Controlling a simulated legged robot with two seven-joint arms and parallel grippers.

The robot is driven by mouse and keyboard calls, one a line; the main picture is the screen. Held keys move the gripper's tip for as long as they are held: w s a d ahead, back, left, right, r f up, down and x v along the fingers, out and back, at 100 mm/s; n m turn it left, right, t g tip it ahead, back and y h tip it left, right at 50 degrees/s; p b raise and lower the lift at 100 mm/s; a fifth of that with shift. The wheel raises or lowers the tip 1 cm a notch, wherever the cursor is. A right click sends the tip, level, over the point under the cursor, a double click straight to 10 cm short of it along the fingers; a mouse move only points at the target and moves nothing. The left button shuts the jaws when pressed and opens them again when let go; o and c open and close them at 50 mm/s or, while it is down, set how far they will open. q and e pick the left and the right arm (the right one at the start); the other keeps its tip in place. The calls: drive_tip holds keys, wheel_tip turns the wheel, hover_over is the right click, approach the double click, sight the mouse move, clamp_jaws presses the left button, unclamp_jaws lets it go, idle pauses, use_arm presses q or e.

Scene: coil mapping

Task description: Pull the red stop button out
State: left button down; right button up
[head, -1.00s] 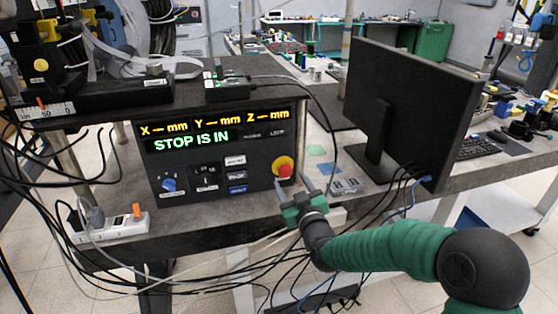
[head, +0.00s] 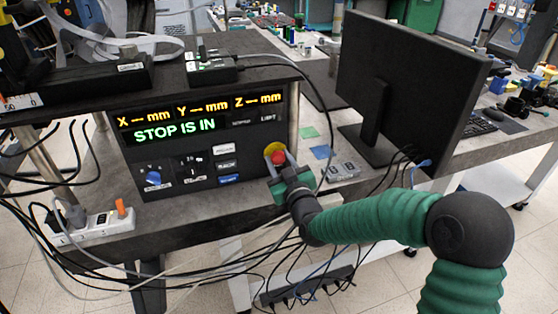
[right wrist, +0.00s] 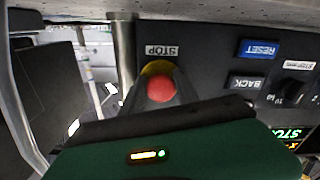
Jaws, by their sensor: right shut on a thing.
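The red stop button (head: 278,157) with its yellow surround sits at the right end of the black control panel (head: 194,187). The panel's display (head: 175,134) reads "STOP IS IN". My right gripper (head: 281,162) is at the button, its two fingers on either side, shut on it. In the right wrist view the red button (right wrist: 161,89) shows in front of the yellow part (right wrist: 155,68), under an upside-down STOP label (right wrist: 161,51). The fingers are mostly hidden behind the dark gripper body there. My left gripper is not in view.
A monitor (head: 405,80) stands on the bench right of the panel. A power strip (head: 92,226) is at the left front edge. Loose cables (head: 200,262) hang below the bench. A blue knob (head: 153,178) and several small buttons are left of the stop button.

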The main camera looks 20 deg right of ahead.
clamp_jaws()
drive_tip(key=shift+s, duration=0.9)
drive_tip(key=shift+f, duration=0.15)
drive_tip(key=o, duration=0.7)
unclamp_jaws()
drive_tip(key=shift+c, duration=0.2)
drive_tip(key=o, duration=0.5)
drive_tip(key=shift+s, duration=0.1)
drive_tip(key=shift+c, duration=0.2)
